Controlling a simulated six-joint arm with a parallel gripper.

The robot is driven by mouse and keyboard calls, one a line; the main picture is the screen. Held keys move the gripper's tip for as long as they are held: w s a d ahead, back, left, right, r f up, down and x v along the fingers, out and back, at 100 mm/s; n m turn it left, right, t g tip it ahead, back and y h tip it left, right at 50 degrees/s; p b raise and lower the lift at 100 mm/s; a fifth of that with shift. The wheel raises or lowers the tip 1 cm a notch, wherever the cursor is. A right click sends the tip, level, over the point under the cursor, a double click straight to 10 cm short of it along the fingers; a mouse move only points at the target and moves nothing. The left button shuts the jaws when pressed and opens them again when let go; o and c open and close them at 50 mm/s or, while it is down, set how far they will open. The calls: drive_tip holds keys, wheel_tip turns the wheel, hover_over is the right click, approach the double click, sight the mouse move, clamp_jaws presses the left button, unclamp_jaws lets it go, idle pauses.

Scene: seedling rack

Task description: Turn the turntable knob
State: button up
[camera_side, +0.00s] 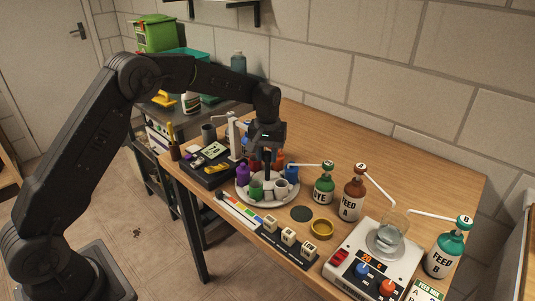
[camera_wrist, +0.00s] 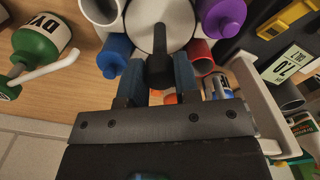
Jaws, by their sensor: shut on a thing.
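The turntable (camera_side: 243,194) is a pale round disc on the wooden table in the side view, with small coloured cups and bottles around it. Its pale top also shows in the wrist view (camera_wrist: 177,22). The dark knob (camera_wrist: 160,66) stands up at its middle, between my fingers. My gripper (camera_wrist: 158,80) points down over the turntable centre and is shut on the knob. In the side view my gripper (camera_side: 267,166) comes down from above, and the knob is mostly hidden by the fingers and cups there.
A white-armed stand on a black base (camera_side: 205,166) is just left. The DYE bottle (camera_side: 324,187) and FEED A bottle (camera_side: 353,195) stand right.

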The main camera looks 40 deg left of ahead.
drive_tip(key=shift+n, duration=1.1)
drive_tip(key=o, duration=0.9)
wheel_tip(320, 180, up, 14)
drive_tip(key=shift+f, duration=0.1)
